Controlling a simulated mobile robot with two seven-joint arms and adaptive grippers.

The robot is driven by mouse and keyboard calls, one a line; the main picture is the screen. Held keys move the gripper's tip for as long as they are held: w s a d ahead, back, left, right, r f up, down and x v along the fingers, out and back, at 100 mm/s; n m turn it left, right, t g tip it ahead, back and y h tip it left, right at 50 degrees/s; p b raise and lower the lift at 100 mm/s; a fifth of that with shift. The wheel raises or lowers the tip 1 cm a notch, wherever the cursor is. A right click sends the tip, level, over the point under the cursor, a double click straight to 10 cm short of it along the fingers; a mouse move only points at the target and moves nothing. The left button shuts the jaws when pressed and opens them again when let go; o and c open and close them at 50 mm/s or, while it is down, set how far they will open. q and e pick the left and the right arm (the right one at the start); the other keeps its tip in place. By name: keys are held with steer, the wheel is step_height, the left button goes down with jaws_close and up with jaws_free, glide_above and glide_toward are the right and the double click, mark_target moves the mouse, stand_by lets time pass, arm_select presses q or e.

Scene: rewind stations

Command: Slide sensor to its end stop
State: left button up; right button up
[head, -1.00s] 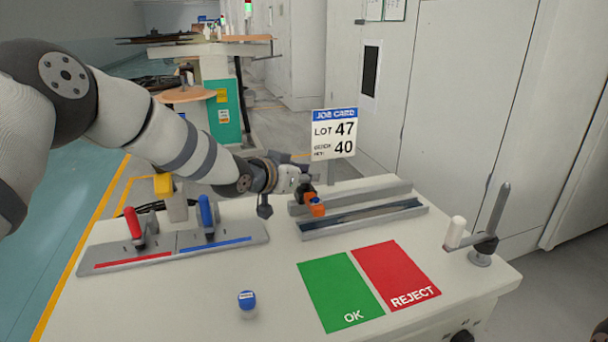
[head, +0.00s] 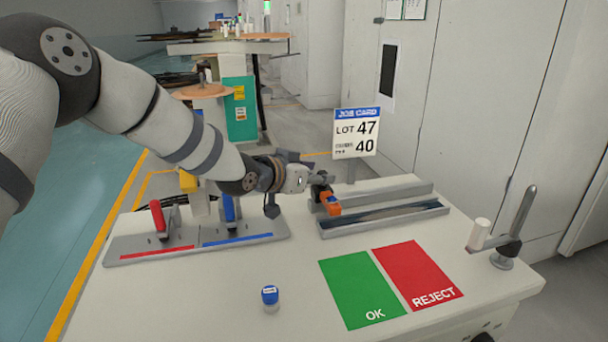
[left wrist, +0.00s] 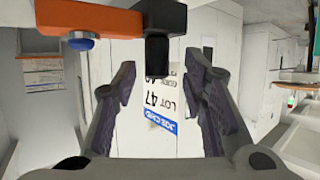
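The sensor (head: 332,206) is a small orange block with a blue knob and a black upright part. It sits at the left end of the grey rail (head: 400,222) on the table. In the left wrist view the sensor's orange body (left wrist: 70,22) shows at the top left. A black post (left wrist: 164,30) stands beyond my fingertips. My left gripper (head: 310,172) is just left of the sensor. My right gripper is not in view.
A job card (head: 356,134) stands behind the rail. Red (head: 158,218) and blue (head: 230,208) levers stand at left. Green (head: 360,290) and red (head: 418,274) mats, a blue-capped vial (head: 270,298) and a post (head: 508,235) are at the front and right.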

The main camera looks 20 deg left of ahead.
arm_select(q)
steer(key=v, duration=1)
steer(key=shift+f, duration=0.1)
